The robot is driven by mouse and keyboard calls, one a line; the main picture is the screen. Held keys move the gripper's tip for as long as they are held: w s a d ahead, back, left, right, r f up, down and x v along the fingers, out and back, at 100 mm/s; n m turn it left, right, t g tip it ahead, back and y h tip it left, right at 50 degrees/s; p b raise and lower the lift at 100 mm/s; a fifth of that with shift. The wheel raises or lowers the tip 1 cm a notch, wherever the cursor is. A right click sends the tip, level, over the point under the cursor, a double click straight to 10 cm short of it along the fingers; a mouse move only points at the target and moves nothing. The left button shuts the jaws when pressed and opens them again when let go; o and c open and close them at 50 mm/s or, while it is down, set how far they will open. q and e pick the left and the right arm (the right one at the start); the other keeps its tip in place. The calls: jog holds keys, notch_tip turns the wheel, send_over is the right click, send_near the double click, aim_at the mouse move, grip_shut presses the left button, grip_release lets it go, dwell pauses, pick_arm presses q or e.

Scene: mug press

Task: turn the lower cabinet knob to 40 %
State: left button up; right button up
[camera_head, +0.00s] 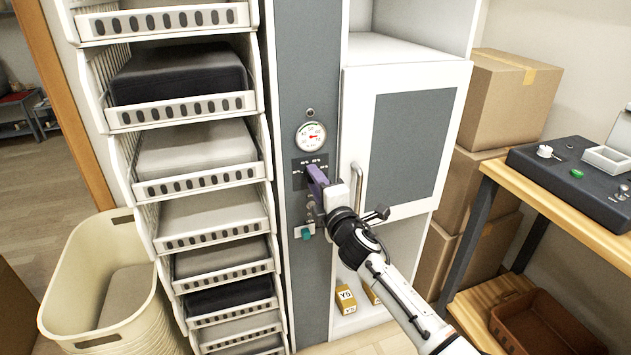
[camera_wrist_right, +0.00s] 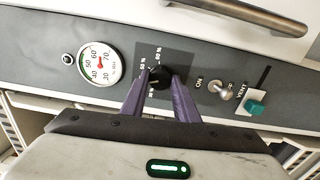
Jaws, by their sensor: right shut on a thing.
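The lower cabinet knob is a small black dial (camera_wrist_right: 158,78) on a dark plate (camera_wrist_right: 170,61) with white percent marks around it. My right gripper (camera_wrist_right: 160,85) has its purple fingers on either side of the knob and is shut on it. In the head view, my right gripper (camera_head: 314,176) reaches the grey panel from the right, and its fingers hide the knob. The knob's exact setting is too small to read. My left gripper is not in view.
A round gauge (camera_head: 311,136) sits above the plate. A toggle switch (camera_wrist_right: 220,88) and a green slider (camera_head: 305,233) sit below it. A cabinet door with a handle (camera_head: 356,187) is close on the right; white drawers (camera_head: 205,178) stand left.

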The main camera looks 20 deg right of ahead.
jog(key=shift+n, duration=0.3)
dwell(0.4)
jog(key=o, duration=1.1)
jog(key=shift+c, duration=0.2)
jog(key=s+p, duration=0.1)
jog(key=s, duration=0.9)
jog(key=shift+s+d+p, duration=0.15)
jog(key=shift+d+p, duration=0.05)
jog(key=shift+p, duration=0.15)
